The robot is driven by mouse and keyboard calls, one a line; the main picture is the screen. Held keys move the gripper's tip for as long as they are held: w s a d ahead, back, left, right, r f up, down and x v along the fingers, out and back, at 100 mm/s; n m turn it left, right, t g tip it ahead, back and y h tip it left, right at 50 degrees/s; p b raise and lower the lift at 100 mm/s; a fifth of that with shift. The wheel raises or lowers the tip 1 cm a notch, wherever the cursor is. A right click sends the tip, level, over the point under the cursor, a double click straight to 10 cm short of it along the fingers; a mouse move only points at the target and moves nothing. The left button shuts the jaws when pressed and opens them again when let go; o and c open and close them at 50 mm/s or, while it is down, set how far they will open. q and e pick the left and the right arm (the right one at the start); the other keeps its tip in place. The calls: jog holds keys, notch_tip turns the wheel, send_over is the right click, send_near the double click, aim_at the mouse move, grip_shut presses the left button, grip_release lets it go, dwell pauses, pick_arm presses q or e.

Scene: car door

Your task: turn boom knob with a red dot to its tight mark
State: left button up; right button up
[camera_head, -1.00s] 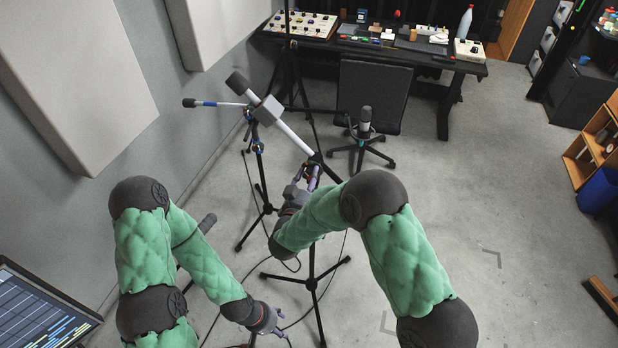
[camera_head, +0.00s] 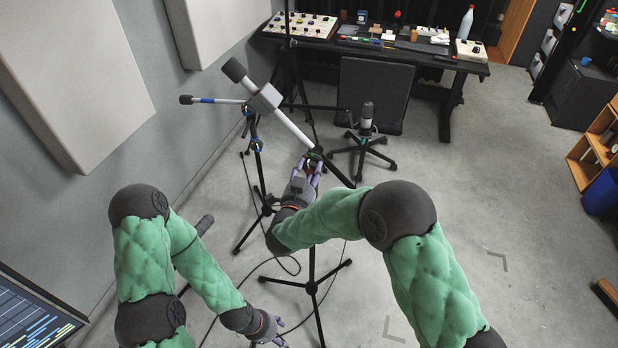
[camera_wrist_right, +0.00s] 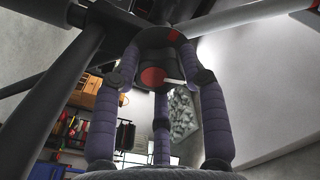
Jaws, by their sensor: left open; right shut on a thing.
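The boom knob with a red dot (camera_wrist_right: 153,77) is dark and sits in the middle of the right wrist view, below the boom's clamp. My right gripper (camera_wrist_right: 160,60) is shut on it, with purple-grey fingers on either side. In the head view, my right gripper (camera_head: 312,163) is at the clamp where the thick white boom (camera_head: 293,128) meets its stand; its fingers and arm mostly hide the knob there. A tight mark cannot be made out clearly. My left gripper (camera_head: 274,332) is open and empty, low in the head view, away from the knob.
A second stand with a thin boom (camera_head: 220,101) and blue clamps stands just left. Tripod legs (camera_head: 312,286) and cables spread over the floor. A chair (camera_head: 374,92) and a desk (camera_head: 425,60) are behind.

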jog(key=shift+f+m+b, duration=0.15)
jog(key=shift+m+b, duration=1.15)
jog(key=shift+m, duration=0.1)
jog(key=o, duration=1.2)
jog(key=shift+c, duration=0.2)
jog(key=v, duration=1.2)
